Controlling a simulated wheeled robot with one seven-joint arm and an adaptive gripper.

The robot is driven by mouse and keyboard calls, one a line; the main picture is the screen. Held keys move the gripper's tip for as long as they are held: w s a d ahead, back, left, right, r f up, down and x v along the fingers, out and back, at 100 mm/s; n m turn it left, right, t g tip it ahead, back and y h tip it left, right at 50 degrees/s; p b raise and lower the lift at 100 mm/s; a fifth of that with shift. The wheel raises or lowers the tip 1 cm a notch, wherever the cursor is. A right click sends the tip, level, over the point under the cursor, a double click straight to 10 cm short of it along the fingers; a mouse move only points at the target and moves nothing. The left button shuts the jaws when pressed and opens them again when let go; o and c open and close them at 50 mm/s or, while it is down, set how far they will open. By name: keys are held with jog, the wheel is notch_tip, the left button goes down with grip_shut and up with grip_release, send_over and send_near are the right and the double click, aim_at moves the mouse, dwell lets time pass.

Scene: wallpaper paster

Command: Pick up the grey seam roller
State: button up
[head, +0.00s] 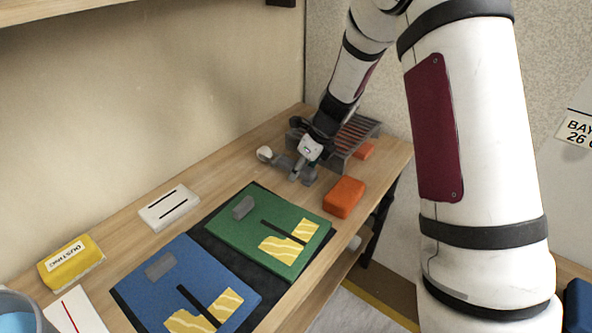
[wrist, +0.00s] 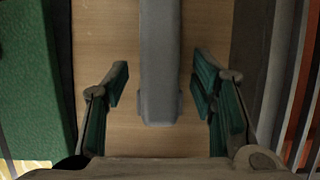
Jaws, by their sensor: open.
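The grey seam roller (wrist: 160,65) lies on the wooden bench. In the wrist view its long grey handle runs down from the top edge and ends between my fingers. In the head view it shows as a grey bar (head: 283,161) with a pale rounded end (head: 264,153), partly hidden by my gripper (head: 303,177). My gripper, seen in the wrist view (wrist: 160,82), is open, with one finger on each side of the handle and a visible gap at both sides. The upper end of the roller is cut off in the wrist view.
A slatted grey rack (head: 355,137) stands just behind my gripper. An orange block (head: 344,197) is near the front edge. A green board (head: 270,225) and a blue board (head: 190,285) lie on a dark mat. A yellow block (head: 70,262) and white plate (head: 170,208) lie left.

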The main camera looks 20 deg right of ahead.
jog(key=c, duration=1.1)
jog(key=shift+r, duration=0.1)
notch_tip(320, 180, up, 10)
jog(key=p, duration=0.2)
jog(key=shift+p, duration=0.3)
